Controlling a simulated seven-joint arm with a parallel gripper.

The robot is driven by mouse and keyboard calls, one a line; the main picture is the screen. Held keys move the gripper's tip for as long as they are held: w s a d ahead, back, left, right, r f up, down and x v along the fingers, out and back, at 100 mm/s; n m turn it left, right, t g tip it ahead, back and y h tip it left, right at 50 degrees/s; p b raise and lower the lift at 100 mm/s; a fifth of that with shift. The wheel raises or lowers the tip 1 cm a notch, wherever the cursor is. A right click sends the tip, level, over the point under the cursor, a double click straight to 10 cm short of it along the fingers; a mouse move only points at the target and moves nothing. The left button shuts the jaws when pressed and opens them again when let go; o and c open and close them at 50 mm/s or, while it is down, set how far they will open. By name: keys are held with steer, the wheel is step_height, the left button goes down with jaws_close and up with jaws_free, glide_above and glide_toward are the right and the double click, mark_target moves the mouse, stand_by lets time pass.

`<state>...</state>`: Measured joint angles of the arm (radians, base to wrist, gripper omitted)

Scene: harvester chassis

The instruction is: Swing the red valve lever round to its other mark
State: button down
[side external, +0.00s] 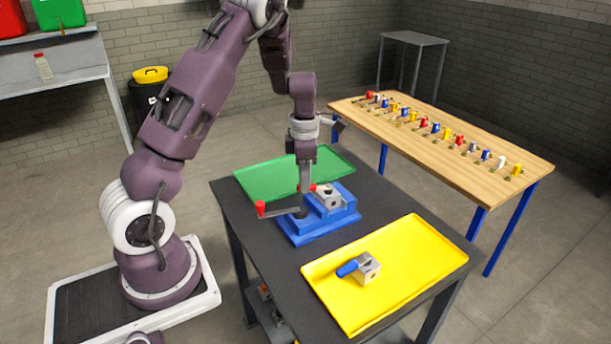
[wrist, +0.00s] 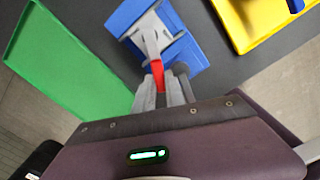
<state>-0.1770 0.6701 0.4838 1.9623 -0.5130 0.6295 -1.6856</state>
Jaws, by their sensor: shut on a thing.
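The red valve lever (wrist: 157,75) lies between the two fingertips of my gripper (wrist: 159,92) in the wrist view, which are shut on it. It runs from the grey valve body (wrist: 147,28) toward my wrist. The grey body sits in a blue vise-like fixture (side external: 318,221) on the dark table. In the side view my gripper (side external: 305,188) points down at the fixture's back left, and only a little red of the lever (side external: 313,187) shows beside the fingers. The lever's marks cannot be made out.
A grey bar with a red knob (side external: 261,209) sticks out left from the fixture. A green tray (side external: 257,175) lies behind it. A yellow tray (side external: 410,260) in front holds a grey block with a blue handle (side external: 361,267). A wooden table (side external: 500,180) bears several coloured valves.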

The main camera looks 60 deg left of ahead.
steer(key=d+n, duration=0.1)
steer(key=n, duration=0.2)
steer(key=shift+s+d, duration=0.25)
steer(key=shift+d, duration=0.1)
steer(key=shift+d+n, duration=0.5)
steer(key=shift+n, duration=0.6)
steer(key=c, duration=1.4)
jaws_free()
steer(key=shift+r, duration=0.1)
